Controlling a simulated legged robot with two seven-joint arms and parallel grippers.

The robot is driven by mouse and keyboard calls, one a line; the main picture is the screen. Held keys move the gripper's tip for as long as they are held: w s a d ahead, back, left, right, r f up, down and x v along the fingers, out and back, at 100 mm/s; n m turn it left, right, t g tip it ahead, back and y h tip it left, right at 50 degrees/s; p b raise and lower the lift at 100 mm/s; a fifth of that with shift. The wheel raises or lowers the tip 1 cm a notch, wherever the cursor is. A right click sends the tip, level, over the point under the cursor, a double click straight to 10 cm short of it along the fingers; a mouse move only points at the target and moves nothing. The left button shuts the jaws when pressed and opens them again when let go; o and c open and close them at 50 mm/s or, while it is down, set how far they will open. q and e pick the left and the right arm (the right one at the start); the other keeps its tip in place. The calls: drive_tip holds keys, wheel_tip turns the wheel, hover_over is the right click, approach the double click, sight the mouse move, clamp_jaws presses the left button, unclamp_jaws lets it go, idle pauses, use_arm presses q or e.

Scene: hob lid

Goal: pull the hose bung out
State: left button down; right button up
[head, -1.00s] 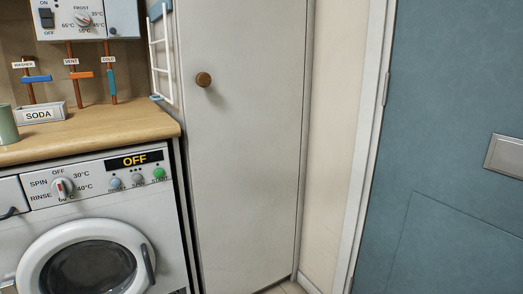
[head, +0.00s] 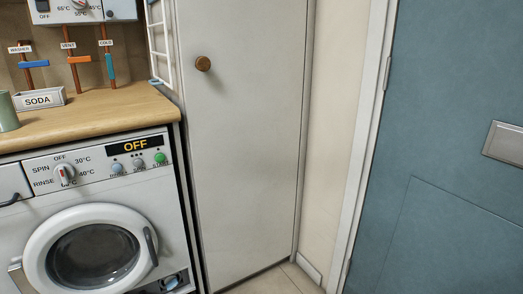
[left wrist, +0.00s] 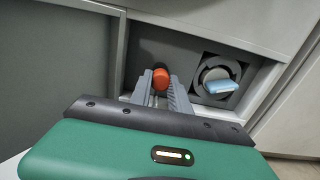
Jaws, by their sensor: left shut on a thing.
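The hose bung (left wrist: 160,78) is a small orange-red plug in the left wrist view, in front of a dark recess low on the white washing machine (head: 40,205). My left gripper (left wrist: 161,92) is shut on it, with one grey finger on each side. The picture does not show clearly whether the bung is still seated in its hose; the hose is hidden. A round filter cap (left wrist: 214,74) with a pale blue grip sits to the right of the gripper; it also shows at the bottom of the head view (head: 172,283). My right gripper is in neither view.
The recess has a pale frame, close around my left gripper. In the head view, the round washer door (head: 138,213) is shut and the display reads OFF. A tall cupboard (head: 245,150) stands to the right, then a blue door (head: 450,200). Some floor (head: 290,278) shows.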

use_arm(q)
drive_tip(key=shift+p+v, duration=1.7)
drive_tip(key=shift+v, duration=0.65)
